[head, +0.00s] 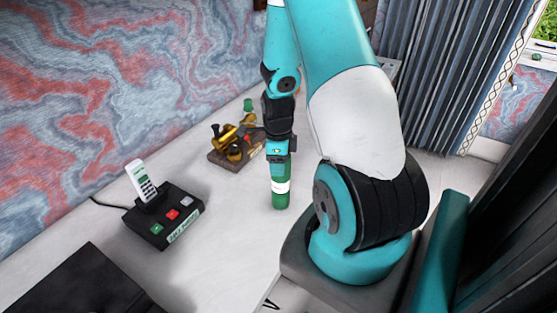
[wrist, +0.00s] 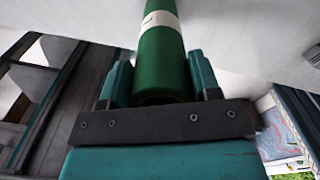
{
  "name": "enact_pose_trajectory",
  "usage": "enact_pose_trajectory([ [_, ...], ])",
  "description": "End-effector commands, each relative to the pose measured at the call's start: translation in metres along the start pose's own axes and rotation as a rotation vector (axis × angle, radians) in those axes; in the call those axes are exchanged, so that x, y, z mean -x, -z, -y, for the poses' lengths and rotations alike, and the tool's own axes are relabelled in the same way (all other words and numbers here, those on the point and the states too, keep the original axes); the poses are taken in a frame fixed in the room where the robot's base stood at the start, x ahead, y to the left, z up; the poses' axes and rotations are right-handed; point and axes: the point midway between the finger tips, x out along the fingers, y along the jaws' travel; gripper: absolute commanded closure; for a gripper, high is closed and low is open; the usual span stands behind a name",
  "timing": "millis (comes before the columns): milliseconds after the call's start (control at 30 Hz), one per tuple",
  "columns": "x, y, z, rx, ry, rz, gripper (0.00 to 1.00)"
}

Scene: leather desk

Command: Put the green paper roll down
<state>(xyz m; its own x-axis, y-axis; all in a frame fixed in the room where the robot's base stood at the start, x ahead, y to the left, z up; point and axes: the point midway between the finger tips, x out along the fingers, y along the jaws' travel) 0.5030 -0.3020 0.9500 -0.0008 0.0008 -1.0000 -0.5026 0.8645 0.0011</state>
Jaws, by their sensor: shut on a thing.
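The green paper roll (head: 280,197) is a green cylinder with a white band. In the head view it hangs or stands upright below my gripper (head: 278,152), over the white desk top (head: 225,230). I cannot tell whether its lower end touches the desk. In the wrist view the roll (wrist: 163,62) lies between the two teal fingers of my gripper (wrist: 160,80), which is shut on it. Its far end runs out of the top of that view.
A brass device on a wooden base (head: 232,145) stands close behind and left of the roll. A black box with coloured buttons and a white handset (head: 165,215) is further left. A small green object (head: 248,105) is at the back. Bare desk lies left of the roll.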

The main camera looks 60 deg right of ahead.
Motion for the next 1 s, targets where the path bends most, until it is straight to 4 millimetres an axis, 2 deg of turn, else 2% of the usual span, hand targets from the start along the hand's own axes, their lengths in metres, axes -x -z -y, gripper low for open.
enact_pose_trajectory([
  [333, -0.004, 0.0, 0.0, 0.0, 0.001, 0.0, 0.86],
  [367, -0.004, 0.0, 0.0, 0.0, 0.001, 0.0, 0.39],
  [400, -0.003, 0.0, 0.0, 0.0, 0.001, 0.0, 0.29],
  [467, -0.003, 0.0, 0.0, 0.0, 0.001, 0.0, 0.18],
  [700, -0.003, 0.0, 0.0, 0.0, 0.001, 0.0, 0.18],
  [833, 0.004, -0.001, 0.001, 0.0, 0.004, 0.002, 0.18],
  [1000, 0.03, -0.001, 0.002, 0.0, 0.008, 0.004, 0.18],
])
